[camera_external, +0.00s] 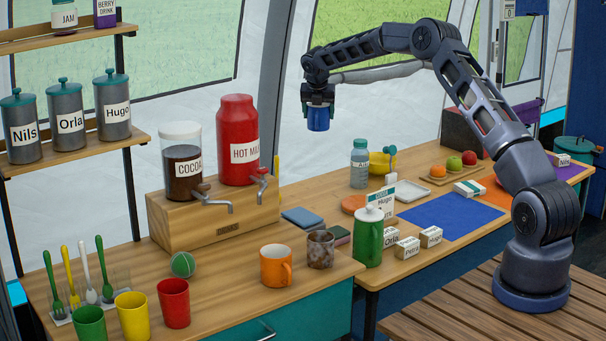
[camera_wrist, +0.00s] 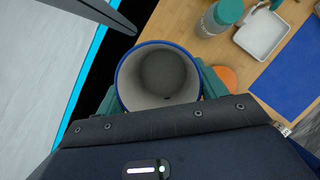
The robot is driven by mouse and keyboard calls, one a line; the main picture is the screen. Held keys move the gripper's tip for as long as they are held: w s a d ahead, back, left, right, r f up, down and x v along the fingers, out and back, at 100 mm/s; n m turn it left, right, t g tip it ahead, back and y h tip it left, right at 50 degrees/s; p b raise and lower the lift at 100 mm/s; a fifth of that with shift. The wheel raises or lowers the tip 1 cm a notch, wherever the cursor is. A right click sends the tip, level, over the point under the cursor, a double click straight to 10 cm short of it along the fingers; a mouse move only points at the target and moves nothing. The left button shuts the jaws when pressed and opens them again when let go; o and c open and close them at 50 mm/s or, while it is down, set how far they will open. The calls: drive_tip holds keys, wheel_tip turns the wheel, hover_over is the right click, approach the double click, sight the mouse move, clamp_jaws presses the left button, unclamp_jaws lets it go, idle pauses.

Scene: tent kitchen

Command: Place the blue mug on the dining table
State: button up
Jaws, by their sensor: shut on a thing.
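The blue mug (camera_external: 318,118) hangs in my gripper (camera_external: 318,103), high in the air near the tent wall, above and behind the wooden tables. In the wrist view the mug (camera_wrist: 159,77) shows its blue rim and pale, empty-looking inside. The teal fingers of my gripper (camera_wrist: 158,92) are shut on it from both sides. The dining table (camera_external: 415,190) is the wooden table on the right with a blue mat; part of it also shows in the wrist view (camera_wrist: 190,18). I cannot see the mug's handle.
On the dining table are a blue mat (camera_external: 440,217), a bottle (camera_external: 360,165), a white tray (camera_external: 399,190), a green jug (camera_external: 368,238), name cards (camera_external: 407,247) and fruit (camera_external: 453,164). The left counter holds drink dispensers (camera_external: 237,140), an orange mug (camera_external: 276,266) and a speckled mug (camera_external: 320,249). The blue mat looks clear.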

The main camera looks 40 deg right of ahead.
wheel_tip(320, 180, down, 24)
drive_tip(key=shift+r, duration=0.25)
idle(0.7)
drive_tip(key=shift+f, duration=0.15)
drive_tip(key=o, duration=1)
